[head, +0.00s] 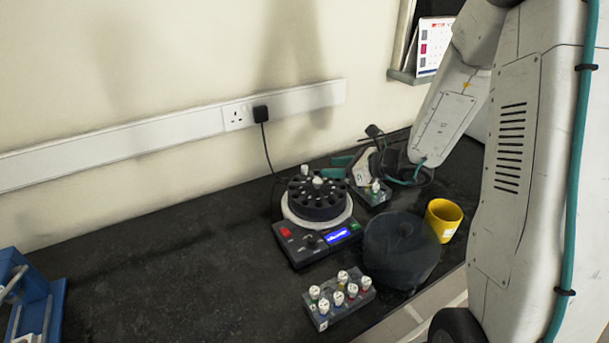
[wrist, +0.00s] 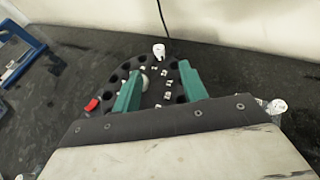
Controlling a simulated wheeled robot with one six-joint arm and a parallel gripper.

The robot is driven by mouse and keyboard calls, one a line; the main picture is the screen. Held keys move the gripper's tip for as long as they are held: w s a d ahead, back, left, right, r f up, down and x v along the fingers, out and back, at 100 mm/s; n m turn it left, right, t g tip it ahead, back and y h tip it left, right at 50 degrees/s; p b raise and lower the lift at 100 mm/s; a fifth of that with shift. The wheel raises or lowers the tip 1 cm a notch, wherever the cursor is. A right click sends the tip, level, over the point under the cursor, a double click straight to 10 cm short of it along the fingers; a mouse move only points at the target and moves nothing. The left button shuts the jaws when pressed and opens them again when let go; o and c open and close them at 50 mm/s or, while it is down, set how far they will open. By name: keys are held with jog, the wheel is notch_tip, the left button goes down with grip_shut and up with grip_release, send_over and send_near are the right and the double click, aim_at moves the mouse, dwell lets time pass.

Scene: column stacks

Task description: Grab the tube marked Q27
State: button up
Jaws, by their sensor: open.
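Several tubes with white caps are in view, but I cannot read Q27 on any of them. One capped tube (head: 304,170) stands in the far side of the centrifuge's dark rotor (head: 318,204); it also shows in the wrist view (wrist: 159,50). Several capped tubes (head: 338,298) stand in a grey rack (head: 345,313) at the front. Another small rack (head: 378,198) behind holds capped tubes (head: 375,186). My gripper (head: 330,167) is over the right rear of the centrifuge. In the wrist view its teal fingers (wrist: 159,75) are apart, with nothing held between them.
The centrifuge base (head: 296,256) has a lit display and a red button. A dark round lid (head: 400,252) and a yellow mug (head: 446,211) stand to its right. A blue frame (head: 48,312) is at far left.

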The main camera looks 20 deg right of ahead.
aim_at(306, 167)
jog(key=x, duration=0.7)
jog(key=shift+w+a, duration=0.25)
jog(key=shift+a, duration=0.05)
grip_shut()
